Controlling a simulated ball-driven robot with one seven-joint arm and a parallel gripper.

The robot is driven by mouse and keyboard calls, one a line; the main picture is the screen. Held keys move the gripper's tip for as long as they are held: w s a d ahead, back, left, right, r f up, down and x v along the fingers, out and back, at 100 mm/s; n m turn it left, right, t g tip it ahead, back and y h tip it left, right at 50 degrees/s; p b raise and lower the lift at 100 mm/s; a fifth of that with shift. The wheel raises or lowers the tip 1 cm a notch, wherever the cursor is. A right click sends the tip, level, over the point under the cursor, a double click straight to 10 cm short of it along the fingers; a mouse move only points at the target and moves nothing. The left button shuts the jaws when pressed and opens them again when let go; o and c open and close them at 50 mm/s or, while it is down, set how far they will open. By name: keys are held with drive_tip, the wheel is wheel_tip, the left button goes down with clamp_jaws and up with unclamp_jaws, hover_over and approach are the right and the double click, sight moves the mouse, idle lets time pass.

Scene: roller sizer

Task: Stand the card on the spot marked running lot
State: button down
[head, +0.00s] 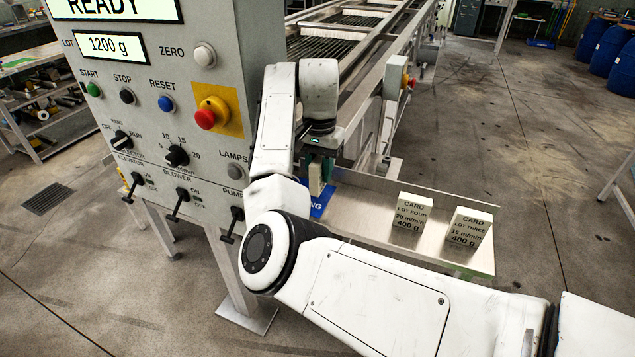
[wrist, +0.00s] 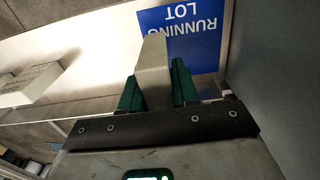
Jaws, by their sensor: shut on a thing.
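My gripper (head: 317,172) is shut on a pale card block (head: 316,188) at the left end of the metal shelf. In the wrist view, the green fingers of my gripper (wrist: 158,88) clasp the card (wrist: 153,65) from both sides. The blue spot marked RUNNING LOT (wrist: 205,40) lies just beyond the card, which covers part of its left side. In the head view only a piece of the blue spot (head: 321,203) shows beside the card. I cannot tell whether the card's foot touches the shelf. The card's printed face is hidden.
Two more cards, lot four (head: 411,223) and lot three (head: 466,238), stand on the shelf (head: 368,211) to the right, apart from my gripper. The control cabinet (head: 130,60) with its knobs and switches rises close on the left. Open floor lies right of the shelf.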

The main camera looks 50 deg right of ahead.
sight(318, 181)
drive_tip(key=shift+w+f, duration=0.2)
drive_tip(key=shift+w+d+f+p, duration=0.15)
drive_tip(key=shift+f+p, duration=0.25)
drive_tip(key=shift+f, duration=1.35)
drive_tip(key=shift+f, duration=0.1)
drive_tip(key=c, duration=0.8)
unclamp_jaws()
drive_tip(key=shift+c, duration=0.2)
wheel_tip(318, 181, up, 12)
drive_tip(key=shift+r, duration=0.15)
